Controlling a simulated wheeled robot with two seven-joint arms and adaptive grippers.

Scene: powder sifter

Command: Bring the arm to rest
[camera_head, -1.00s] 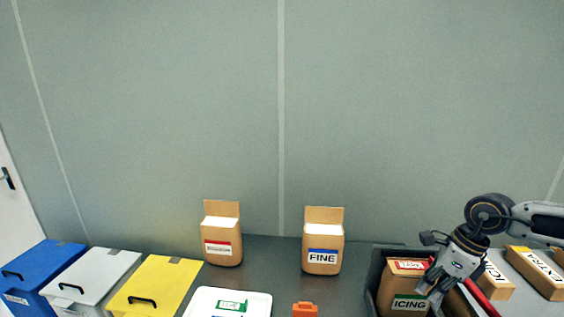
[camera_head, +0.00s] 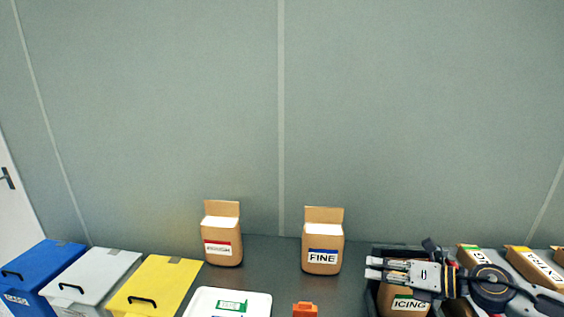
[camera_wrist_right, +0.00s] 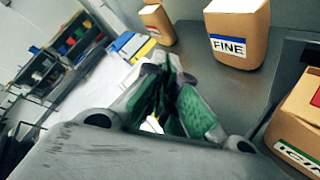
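My right gripper (camera_head: 373,267) lies level over the dark crate (camera_head: 374,291) at the right, its fingers pointing left. Its two fingertips show a gap with nothing between them. In the right wrist view its green finger pads (camera_wrist_right: 178,105) also stand apart and empty. The ICING bag (camera_head: 408,304) stands in the crate below the gripper, which covers its upper part; it also shows at the right edge of the right wrist view (camera_wrist_right: 300,120). My left gripper is not in view.
The FINE bag (camera_head: 323,262) and a red-labelled bag (camera_head: 222,248) stand open on the dark table. Blue (camera_head: 43,268), white (camera_head: 98,275) and yellow (camera_head: 160,285) lidded bins are at left. A white tray (camera_head: 260,299) and orange object (camera_head: 305,310) sit in front. Boxes (camera_head: 537,266) stand at right.

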